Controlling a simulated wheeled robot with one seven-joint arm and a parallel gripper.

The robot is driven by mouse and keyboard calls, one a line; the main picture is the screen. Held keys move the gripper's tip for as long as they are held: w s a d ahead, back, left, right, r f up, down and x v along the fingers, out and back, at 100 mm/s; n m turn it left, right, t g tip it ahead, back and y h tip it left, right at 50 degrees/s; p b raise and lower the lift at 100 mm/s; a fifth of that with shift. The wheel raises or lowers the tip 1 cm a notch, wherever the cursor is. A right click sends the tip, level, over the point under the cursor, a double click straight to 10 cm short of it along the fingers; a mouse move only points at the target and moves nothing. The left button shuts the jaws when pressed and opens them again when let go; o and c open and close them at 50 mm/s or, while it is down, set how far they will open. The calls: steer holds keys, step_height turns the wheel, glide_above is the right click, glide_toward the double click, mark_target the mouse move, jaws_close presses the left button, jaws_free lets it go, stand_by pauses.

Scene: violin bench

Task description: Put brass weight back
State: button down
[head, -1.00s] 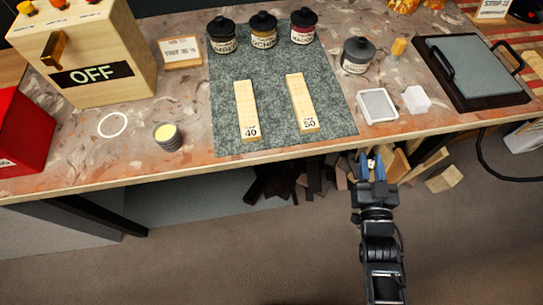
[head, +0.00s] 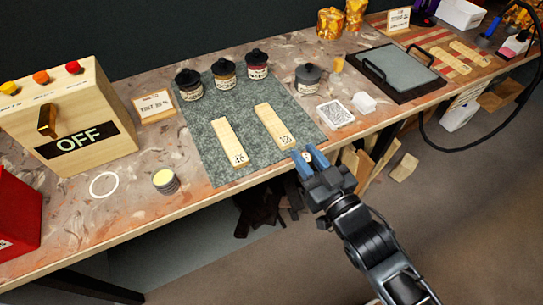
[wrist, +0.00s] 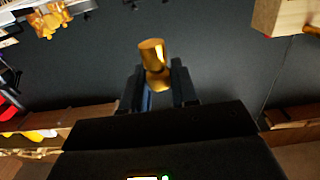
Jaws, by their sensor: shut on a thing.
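My gripper (head: 309,155) is shut on the brass weight, a shiny gold cylinder (wrist: 154,62). In the wrist view the weight stands out beyond the fingertips (wrist: 158,85) and looks slightly tilted. In the head view the fingers mostly hide it. My gripper is at the bench's front edge, close to the near end of the wooden block marked 50 (head: 275,127). A white ring outline (head: 104,185) on the bench at the left is empty. A round tin with a pale yellow top (head: 165,181) stands right of the ring.
On the green mat (head: 200,125) lie the 50 block and a block marked 40 (head: 230,143), with several dark-lidded jars behind. A wooden OFF box (head: 70,120) stands at the left, a red box (head: 18,212) before it. A dark tray (head: 400,72) lies at the right.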

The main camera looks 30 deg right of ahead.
steer(key=r, duration=0.2)
steer(key=shift+s+r, duration=0.2)
steer(key=shift+r, duration=0.1)
glide_above(274, 160)
step_height(274, 160, down, 7)
steer(key=shift+r, duration=0.1)
steer(key=shift+f, duration=2)
steer(key=shift+f, duration=0.1)
steer(key=shift+f, duration=0.15)
steer(key=c, duration=0.9)
jaws_free()
steer(key=shift+o, duration=0.2)
